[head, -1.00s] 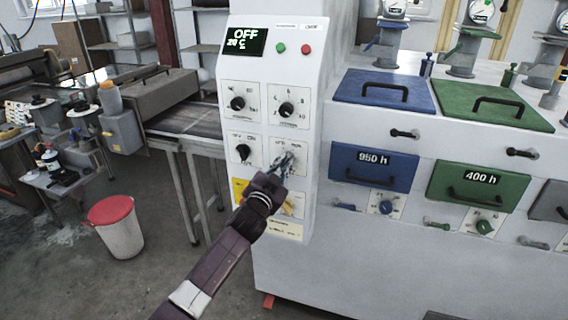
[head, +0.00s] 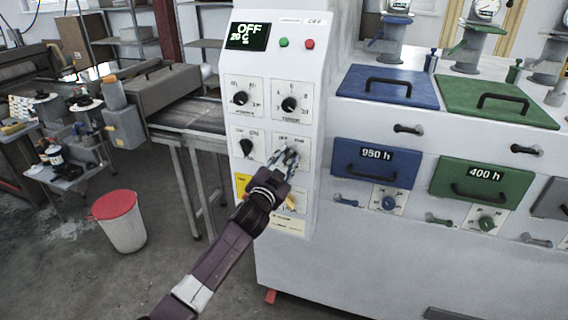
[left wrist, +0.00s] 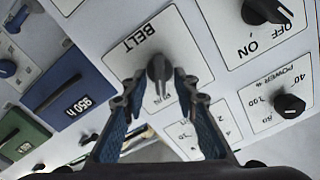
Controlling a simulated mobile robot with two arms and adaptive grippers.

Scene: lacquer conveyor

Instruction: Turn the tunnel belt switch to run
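The tunnel belt switch (left wrist: 158,68) is a dark rotary knob on a white plate marked BELT, shown upside down in the left wrist view. My left gripper (left wrist: 158,80) has its two blue-padded fingers on either side of this knob, with narrow gaps seeming to show beside it. In the head view my left gripper (head: 287,158) is at the right-hand switch of the second row on the white control panel (head: 318,110) and hides most of that knob. The knob's exact setting is hard to read. The panel display (head: 248,36) reads OFF, 20 C. My right gripper is not in view.
Blue (head: 375,165) and green (head: 480,182) drawers are to the right. A red-lidded bin (head: 118,218) and a conveyor (head: 188,117) stand to the left.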

